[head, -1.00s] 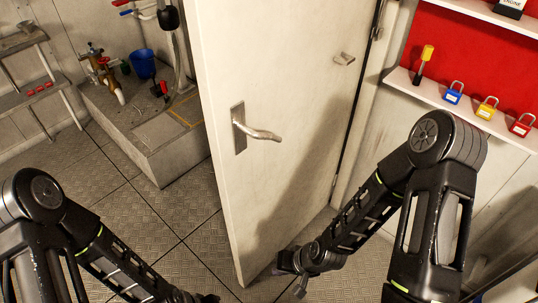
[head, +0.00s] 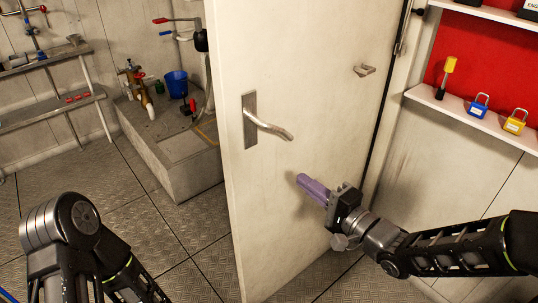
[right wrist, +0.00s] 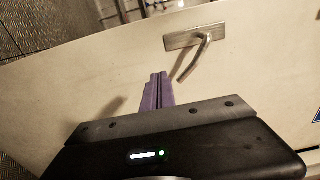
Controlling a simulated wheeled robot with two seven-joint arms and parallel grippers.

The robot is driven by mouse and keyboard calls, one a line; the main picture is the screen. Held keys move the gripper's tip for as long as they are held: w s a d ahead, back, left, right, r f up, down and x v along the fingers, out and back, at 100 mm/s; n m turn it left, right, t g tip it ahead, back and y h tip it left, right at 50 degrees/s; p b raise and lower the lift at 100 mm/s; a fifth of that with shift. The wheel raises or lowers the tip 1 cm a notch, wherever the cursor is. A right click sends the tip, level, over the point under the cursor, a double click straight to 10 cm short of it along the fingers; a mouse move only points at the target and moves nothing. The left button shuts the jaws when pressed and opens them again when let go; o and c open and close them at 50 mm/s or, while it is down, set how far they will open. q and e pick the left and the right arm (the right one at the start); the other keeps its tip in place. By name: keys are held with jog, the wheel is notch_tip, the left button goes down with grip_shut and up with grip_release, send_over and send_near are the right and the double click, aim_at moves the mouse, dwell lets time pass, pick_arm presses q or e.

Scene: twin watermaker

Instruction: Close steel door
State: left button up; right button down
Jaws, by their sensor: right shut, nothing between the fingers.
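The steel door (head: 300,75) is cream coloured and stands ajar, with its free edge on the left and its hinge side on the right. A metal lever handle (head: 268,126) sits on a plate near its free edge. My right gripper (head: 303,181), with purple fingers, is shut and empty in front of the door, below and right of the handle. I cannot tell whether the fingertips touch the door. In the right wrist view the handle (right wrist: 205,55) is just beyond the purple fingers (right wrist: 158,80). My left arm is at the lower left; its gripper is out of frame.
Behind the door is a concrete plinth (head: 175,165) with a blue bucket (head: 176,84) and pipes. A shelf (head: 470,115) with padlocks and a yellow-handled screwdriver (head: 446,78) is on the right wall. Open tread-plate floor (head: 140,235) lies left of the door.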

aim_at(260, 148)
jog(key=shift+w, duration=0.1)
jog(key=b+x, duration=0.2)
jog(key=x, duration=1.1)
jog(key=shift+w+a, duration=0.25)
jog(key=shift+w, duration=0.1)
